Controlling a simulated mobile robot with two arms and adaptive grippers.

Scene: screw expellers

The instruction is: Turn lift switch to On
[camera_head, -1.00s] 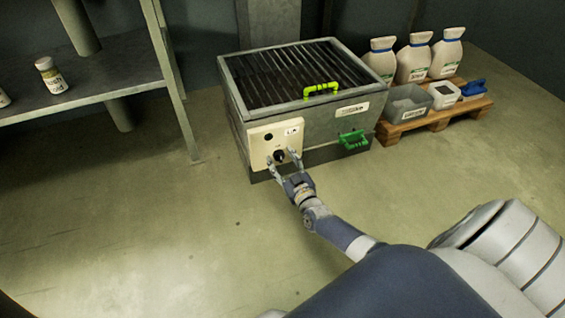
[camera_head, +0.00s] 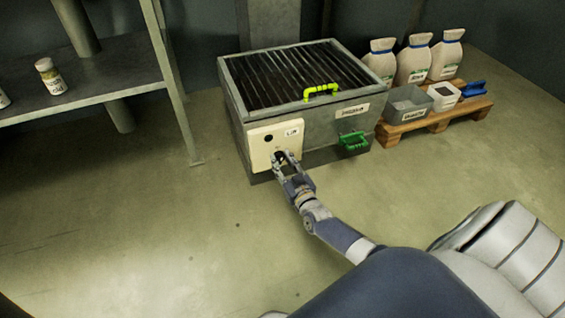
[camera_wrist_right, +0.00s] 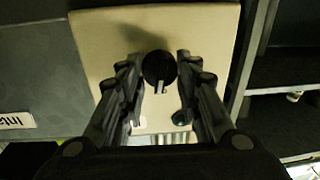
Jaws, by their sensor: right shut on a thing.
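The switch is a black rotary knob (camera_wrist_right: 158,68) on a cream control panel (camera_head: 259,152) on the front of a grey metal machine (camera_head: 237,110). In the right wrist view a notch or pointer line on the knob points toward the bottom of the picture. My right gripper (camera_head: 286,158) is at the panel, shut on the knob, with one finger on each side of it; it also shows in the wrist view (camera_wrist_right: 159,72). The fingers partly hide the knob in the head view. Any On marking is too small to read. My left gripper is not in view.
A pallet (camera_head: 420,124) with sacks (camera_head: 413,64) and a grey bin (camera_head: 407,103) stands right. A metal shelf (camera_head: 90,92) with a jar (camera_head: 50,76) stands left. The floor between is clear.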

